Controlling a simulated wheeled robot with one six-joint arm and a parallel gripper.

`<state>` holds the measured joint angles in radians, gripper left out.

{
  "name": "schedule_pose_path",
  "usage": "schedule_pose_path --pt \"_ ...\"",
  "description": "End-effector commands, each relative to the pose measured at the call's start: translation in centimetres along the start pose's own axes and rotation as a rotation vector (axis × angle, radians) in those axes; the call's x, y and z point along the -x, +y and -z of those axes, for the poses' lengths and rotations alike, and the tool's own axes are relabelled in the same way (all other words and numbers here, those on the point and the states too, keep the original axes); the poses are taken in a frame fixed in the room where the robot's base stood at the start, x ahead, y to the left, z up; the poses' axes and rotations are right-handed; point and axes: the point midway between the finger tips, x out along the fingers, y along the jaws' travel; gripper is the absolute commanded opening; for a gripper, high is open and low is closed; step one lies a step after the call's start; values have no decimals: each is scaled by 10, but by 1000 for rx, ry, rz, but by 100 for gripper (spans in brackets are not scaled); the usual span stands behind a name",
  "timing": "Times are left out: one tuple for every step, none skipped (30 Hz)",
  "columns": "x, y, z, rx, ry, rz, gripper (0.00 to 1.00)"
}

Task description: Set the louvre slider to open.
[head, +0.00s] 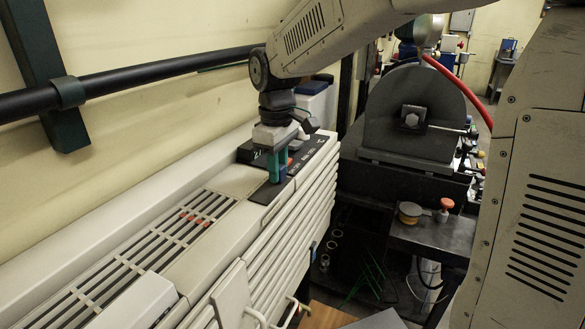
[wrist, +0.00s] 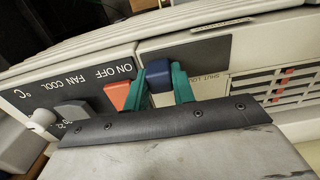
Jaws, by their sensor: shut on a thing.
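The louvre slider's dark blue knob (wrist: 160,78) shows in the wrist view, on a pale panel of the wall unit. My gripper (wrist: 160,88) has its two teal fingers closed on either side of this knob. A dark slot (wrist: 205,49) runs to the right of the knob in the wrist view. Part of a label with SHUT (wrist: 208,77) shows beside the right finger; the rest is hidden. In the head view my gripper (head: 278,172) is down at the unit's control panel (head: 262,193), and its fingers hide the knob.
An orange-red switch (wrist: 117,95) sits close beside the left finger, with ON OFF lettering. A grey knob (wrist: 72,112) is farther left. The unit's slatted grille (head: 190,222) lies left of the panel in the head view. A dark machine (head: 412,115) stands at right.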

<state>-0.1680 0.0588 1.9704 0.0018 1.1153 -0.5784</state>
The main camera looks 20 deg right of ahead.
Motion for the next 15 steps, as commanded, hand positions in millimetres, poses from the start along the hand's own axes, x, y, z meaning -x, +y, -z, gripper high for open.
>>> schedule_pose_path --pt "0 1 2 5 1 -3 0" --pt "0 1 2 5 1 -4 0" --pt "1 1 2 5 2 -4 0" --pt "1 1 2 5 2 -5 0" --pt "1 2 2 5 2 -5 0" --pt "1 2 2 5 3 -6 0" --pt "1 2 2 4 3 -6 0" --pt "1 2 2 4 3 -6 0" --pt "1 2 2 4 3 -7 0" --pt "1 2 2 4 3 -7 33" --pt "1 2 2 4 3 -7 42" --pt "1 2 2 4 3 -6 47" --pt "1 2 2 4 3 -6 47" --pt "1 2 2 4 3 -6 47" --pt "1 2 2 4 3 -5 47"
